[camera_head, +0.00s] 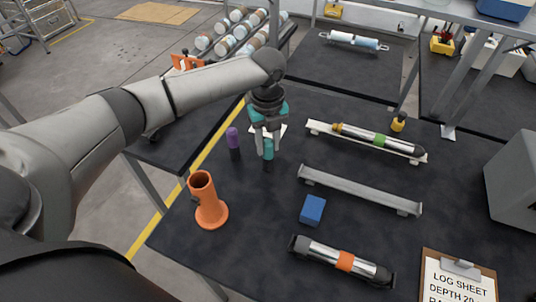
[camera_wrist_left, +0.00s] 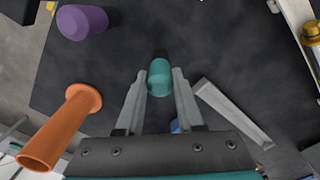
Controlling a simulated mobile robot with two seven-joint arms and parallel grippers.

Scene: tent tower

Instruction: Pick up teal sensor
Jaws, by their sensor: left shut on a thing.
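The teal sensor (camera_head: 268,150) is a small upright cylinder with a teal top and a dark lower part, on or just above the dark table. In the left wrist view the teal sensor (camera_wrist_left: 160,78) sits between the fingers. My left gripper (camera_head: 267,144) comes down from above and is shut on its teal top. The same gripper shows in the left wrist view (camera_wrist_left: 160,80) with a finger on each side. Whether the sensor's base touches the table is unclear. My right gripper is not in view.
A purple sensor (camera_head: 233,139) stands just left of the gripper, also in the left wrist view (camera_wrist_left: 83,22). An orange tube holder (camera_head: 208,203) stands at front left. A blue block (camera_head: 312,210), an empty grey rail (camera_head: 360,190) and instrument tubes (camera_head: 375,139) lie right.

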